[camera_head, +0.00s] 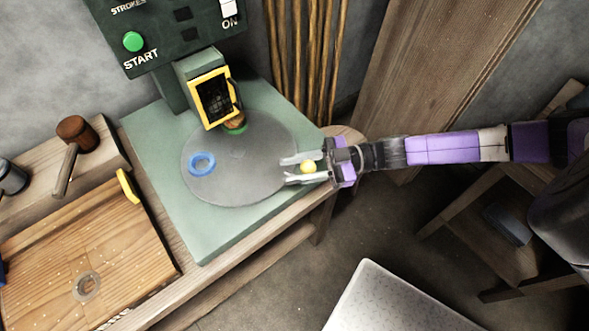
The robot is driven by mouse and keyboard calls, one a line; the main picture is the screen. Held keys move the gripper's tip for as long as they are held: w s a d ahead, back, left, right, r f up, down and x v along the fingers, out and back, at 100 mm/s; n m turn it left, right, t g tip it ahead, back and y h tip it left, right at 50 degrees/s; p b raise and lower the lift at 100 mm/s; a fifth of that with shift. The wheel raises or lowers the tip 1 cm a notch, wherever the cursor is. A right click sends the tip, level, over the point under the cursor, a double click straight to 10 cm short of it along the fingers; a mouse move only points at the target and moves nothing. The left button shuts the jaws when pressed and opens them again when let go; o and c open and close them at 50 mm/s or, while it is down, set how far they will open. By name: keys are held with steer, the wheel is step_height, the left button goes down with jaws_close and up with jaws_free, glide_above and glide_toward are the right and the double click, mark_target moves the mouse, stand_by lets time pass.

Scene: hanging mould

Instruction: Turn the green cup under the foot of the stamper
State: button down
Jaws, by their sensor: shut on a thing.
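The stamper (172,45) stands at the back of a pale green base, its yellow-framed front part (212,98) hanging over a round grey turntable (235,178). A small green thing, likely the green cup (237,128), is on the turntable just below and right of that frame. Something brown covers its top, and it is partly hidden, so I cannot tell whether it is exactly under the foot. A blue ring-like cup (202,161) sits on the turntable's left side.
A green START button (133,41) and an ON switch (227,9) are on the stamper's panel. A wooden board (85,245) and a mallet (75,140) lie left. Poles (305,55) stand behind. A pale speckled surface (405,300) is at lower right.

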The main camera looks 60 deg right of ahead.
steer(key=shift+d+f+g, duration=0.1)
steer(key=shift+d+g, duration=0.2)
steer(key=shift+d, duration=0.15)
steer(key=c, duration=1)
jaws_free()
steer(key=shift+c, duration=0.2)
steer(key=b+v, duration=0.1)
steer(key=v, duration=0.7)
steer(key=shift+w, duration=0.1)
